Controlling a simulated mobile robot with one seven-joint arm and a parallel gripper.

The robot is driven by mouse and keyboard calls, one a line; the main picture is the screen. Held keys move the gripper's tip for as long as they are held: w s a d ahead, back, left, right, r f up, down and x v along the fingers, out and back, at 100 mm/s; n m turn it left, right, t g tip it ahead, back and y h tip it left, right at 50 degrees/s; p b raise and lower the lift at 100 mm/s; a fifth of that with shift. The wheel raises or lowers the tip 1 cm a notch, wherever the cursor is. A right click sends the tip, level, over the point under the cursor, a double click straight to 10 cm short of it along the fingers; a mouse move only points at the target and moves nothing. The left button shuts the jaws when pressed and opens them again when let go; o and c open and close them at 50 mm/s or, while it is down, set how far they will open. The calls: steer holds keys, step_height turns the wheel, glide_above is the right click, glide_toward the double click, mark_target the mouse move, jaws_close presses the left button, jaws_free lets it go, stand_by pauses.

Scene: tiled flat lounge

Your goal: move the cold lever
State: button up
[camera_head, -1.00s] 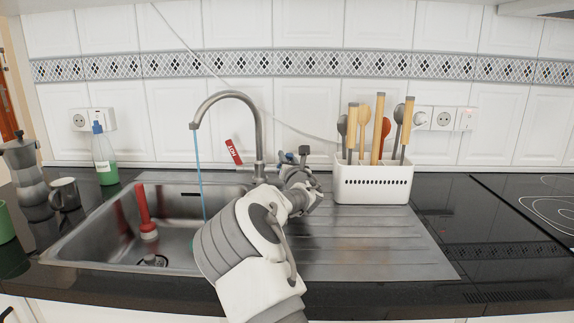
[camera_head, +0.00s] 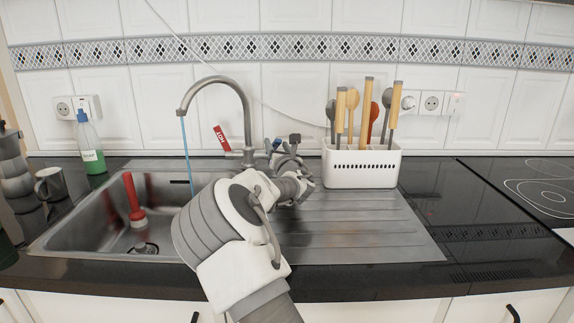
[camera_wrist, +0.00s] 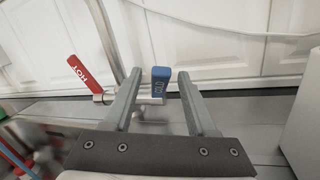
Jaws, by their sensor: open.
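The cold lever is a blue-tipped handle (camera_wrist: 160,82) on the tap; a small part of its blue shows in the head view (camera_head: 276,144). In the wrist view it stands between the two fingers of my gripper (camera_wrist: 158,74), which is open, with a gap visible on both sides. In the head view my gripper (camera_head: 284,148) is just right of the tap's base, partly hidden by my wrist. The grey curved tap (camera_head: 247,115) has a red lever marked HOT (camera_head: 221,138) on its left side; this also shows in the wrist view (camera_wrist: 83,72).
A white utensil holder (camera_head: 362,166) stands close to the right of my gripper. A soap bottle (camera_head: 91,148) and mug (camera_head: 50,184) are left.

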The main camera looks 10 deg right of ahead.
steer(key=s, duration=0.5)
steer(key=s+f+p, duration=0.1)
steer(key=s, duration=0.4)
steer(key=s+p, duration=0.1)
steer(key=s, duration=0.4)
steer(key=shift+s+d+f, duration=0.15)
steer(key=shift+d+f, duration=0.05)
steer(key=shift+d, duration=0.15)
